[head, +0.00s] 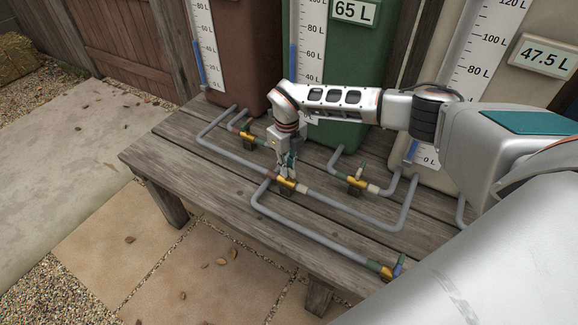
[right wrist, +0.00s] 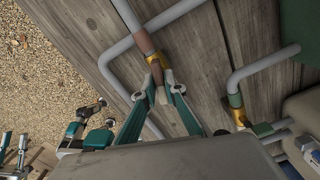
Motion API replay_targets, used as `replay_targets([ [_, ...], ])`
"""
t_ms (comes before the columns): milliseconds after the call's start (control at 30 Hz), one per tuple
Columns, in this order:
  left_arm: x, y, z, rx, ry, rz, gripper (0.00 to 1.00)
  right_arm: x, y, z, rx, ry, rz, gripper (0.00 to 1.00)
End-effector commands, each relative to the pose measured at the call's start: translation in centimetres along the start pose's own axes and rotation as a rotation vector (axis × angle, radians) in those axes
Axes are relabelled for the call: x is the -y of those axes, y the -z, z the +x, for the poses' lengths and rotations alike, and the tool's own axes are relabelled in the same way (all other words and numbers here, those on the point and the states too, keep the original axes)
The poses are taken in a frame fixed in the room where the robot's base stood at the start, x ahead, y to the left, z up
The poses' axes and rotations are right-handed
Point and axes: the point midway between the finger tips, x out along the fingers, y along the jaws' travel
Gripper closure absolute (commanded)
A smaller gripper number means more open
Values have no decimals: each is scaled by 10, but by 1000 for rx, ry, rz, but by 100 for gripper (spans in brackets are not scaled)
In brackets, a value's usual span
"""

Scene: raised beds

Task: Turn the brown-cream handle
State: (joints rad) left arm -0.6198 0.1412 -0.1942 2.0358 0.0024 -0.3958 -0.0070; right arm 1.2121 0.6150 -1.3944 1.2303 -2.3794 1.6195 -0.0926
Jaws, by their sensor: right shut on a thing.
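The brown-cream handle (right wrist: 159,76) shows in the right wrist view as a small brown piece between my fingertips, at a brass valve (right wrist: 151,58). My right gripper (right wrist: 162,88) is shut on the handle. In the head view my right gripper (head: 287,171) points down at this valve (head: 286,182) in the middle of the wooden bench (head: 165,158), and it hides most of the handle. My left gripper does not show in the head view.
Other brass valves sit behind (head: 247,136), to the right (head: 356,182) and at the front, with a blue handle (head: 399,264). Grey pipes (head: 350,209) run low over the bench. Brown (head: 242,55), green (head: 345,70) and cream tanks stand behind. The bench's left end is clear.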

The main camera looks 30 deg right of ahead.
Motion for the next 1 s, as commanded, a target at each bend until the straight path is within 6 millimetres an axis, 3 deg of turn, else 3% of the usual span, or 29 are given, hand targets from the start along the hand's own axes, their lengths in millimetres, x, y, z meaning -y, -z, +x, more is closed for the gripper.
replay_targets([
  [100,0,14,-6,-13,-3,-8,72,0,-1,-7,5,2,106,100],
  [467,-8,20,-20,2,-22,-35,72,0,-1,-5,2,0,450,100],
  [1000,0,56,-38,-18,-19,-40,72,0,0,-3,0,1,948,100],
])
